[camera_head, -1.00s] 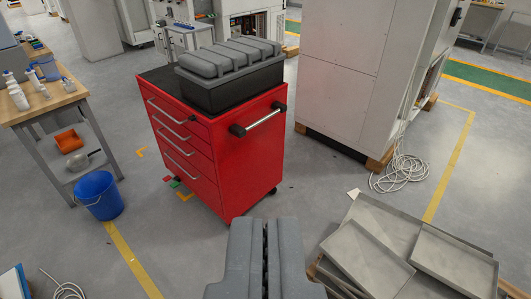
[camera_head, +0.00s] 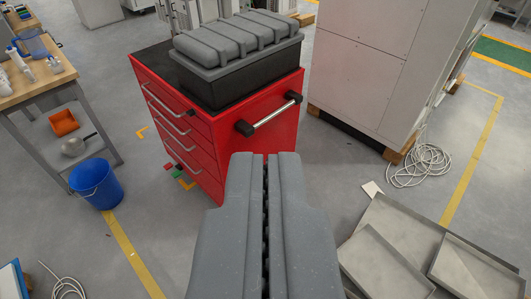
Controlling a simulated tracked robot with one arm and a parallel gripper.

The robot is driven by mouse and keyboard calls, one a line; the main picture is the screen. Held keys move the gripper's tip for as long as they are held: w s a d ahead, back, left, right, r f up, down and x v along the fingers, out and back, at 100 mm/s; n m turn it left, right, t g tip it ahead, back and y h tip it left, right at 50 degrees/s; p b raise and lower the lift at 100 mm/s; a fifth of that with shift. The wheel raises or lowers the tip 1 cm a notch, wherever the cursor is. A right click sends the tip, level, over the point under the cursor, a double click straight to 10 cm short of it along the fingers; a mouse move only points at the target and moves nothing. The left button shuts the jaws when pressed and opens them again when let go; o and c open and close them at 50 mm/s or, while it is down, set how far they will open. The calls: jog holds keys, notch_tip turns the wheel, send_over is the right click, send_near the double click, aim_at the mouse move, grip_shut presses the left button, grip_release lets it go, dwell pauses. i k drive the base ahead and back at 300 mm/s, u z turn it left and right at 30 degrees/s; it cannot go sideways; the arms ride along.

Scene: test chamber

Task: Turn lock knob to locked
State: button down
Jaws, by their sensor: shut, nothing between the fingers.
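My gripper (camera_head: 265,158) is shut and empty, pointing forward from the bottom middle of the view. Ahead of it stands a red tool cart (camera_head: 275,143) with several drawers and a side push handle (camera_head: 270,115). A black case with a grey ribbed lid (camera_head: 238,52) sits on top of the cart. The gripper tips overlap the cart's lower side in the picture; I cannot tell how far apart they are. I see no lock knob that I can make out in this view.
A blue bucket (camera_head: 97,184) stands on the floor left of the cart, by a workbench (camera_head: 40,82). Metal trays (camera_head: 385,262) lie at the lower right. A large pale cabinet (camera_head: 365,70) and a coiled white cable (camera_head: 420,166) are behind right.

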aim_at(191, 112)
jog(key=z, duration=0.15)
jog(key=k, duration=0.45)
jog(key=u, duration=0.8)
jog(key=i, duration=1.7)
jog(key=z, duration=0.35)
